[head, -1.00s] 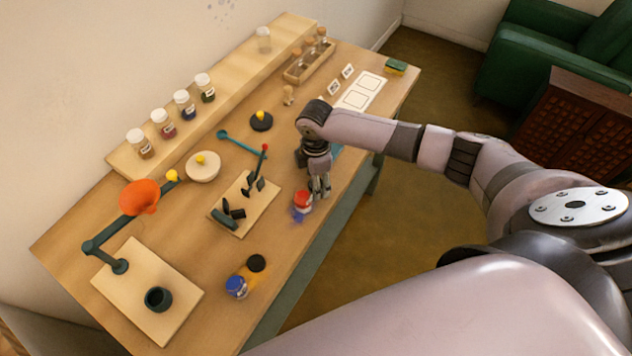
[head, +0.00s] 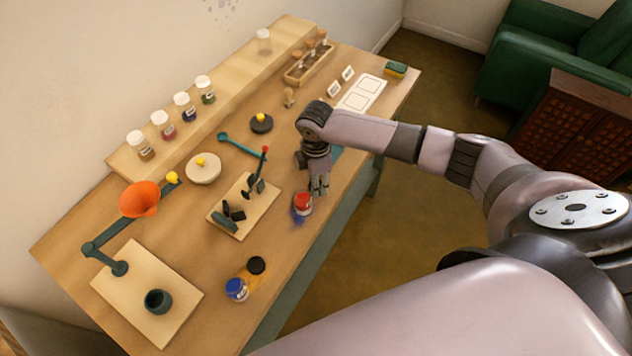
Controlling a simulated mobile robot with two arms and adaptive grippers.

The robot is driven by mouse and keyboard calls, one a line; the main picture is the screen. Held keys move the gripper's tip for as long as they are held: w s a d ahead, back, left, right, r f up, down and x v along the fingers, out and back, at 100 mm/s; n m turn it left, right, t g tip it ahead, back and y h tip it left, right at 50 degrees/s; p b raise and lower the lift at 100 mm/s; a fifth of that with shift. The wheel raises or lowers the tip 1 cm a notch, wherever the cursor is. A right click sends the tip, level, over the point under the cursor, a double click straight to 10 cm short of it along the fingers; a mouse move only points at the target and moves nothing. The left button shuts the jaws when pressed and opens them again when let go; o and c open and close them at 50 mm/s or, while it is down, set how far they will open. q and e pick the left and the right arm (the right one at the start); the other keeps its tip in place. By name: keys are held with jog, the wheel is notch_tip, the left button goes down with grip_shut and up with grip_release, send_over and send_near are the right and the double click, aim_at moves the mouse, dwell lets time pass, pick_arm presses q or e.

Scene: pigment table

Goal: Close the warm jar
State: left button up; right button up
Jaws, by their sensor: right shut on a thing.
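A small jar with a red top or red contents (head: 302,204) stands near the table's front edge, with a purple-blue smear beside it. I take it as the warm jar. My right gripper (head: 319,188) is low over the table, just behind and to the right of this jar. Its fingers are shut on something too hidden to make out. A second jar with blue on top (head: 236,289) stands nearer the front, with a black lid (head: 256,265) lying behind it. My left gripper is out of view.
A board with dark parts (head: 233,228) and a red-tipped stand lies left of my right gripper. An orange lamp (head: 139,199) and a board with a dark cup (head: 158,301) are at left. Several white-capped jars line the back shelf (head: 235,75).

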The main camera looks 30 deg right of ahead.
pick_arm(q)
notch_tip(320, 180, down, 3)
jog(key=b, duration=0.3)
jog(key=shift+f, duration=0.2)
pick_arm(e)
notch_tip(320, 180, up, 20)
jog(key=shift+f, duration=0.1)
pick_arm(q)
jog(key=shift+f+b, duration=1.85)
jog(key=shift+b, duration=0.2)
pick_arm(e)
jog(key=s+a+f+m, duration=0.2)
jog(key=s+m, duration=0.4)
jog(key=m, duration=0.2)
jog(key=s+a+f+m, duration=0.2)
jog(key=s+a+m, duration=0.1)
jog(key=s+m, duration=0.3)
jog(key=shift+s+m, duration=0.25)
jog(key=shift+m, duration=0.95)
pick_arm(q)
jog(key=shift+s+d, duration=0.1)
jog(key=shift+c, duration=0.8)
pick_arm(e)
jog(key=shift+f, duration=0.1)
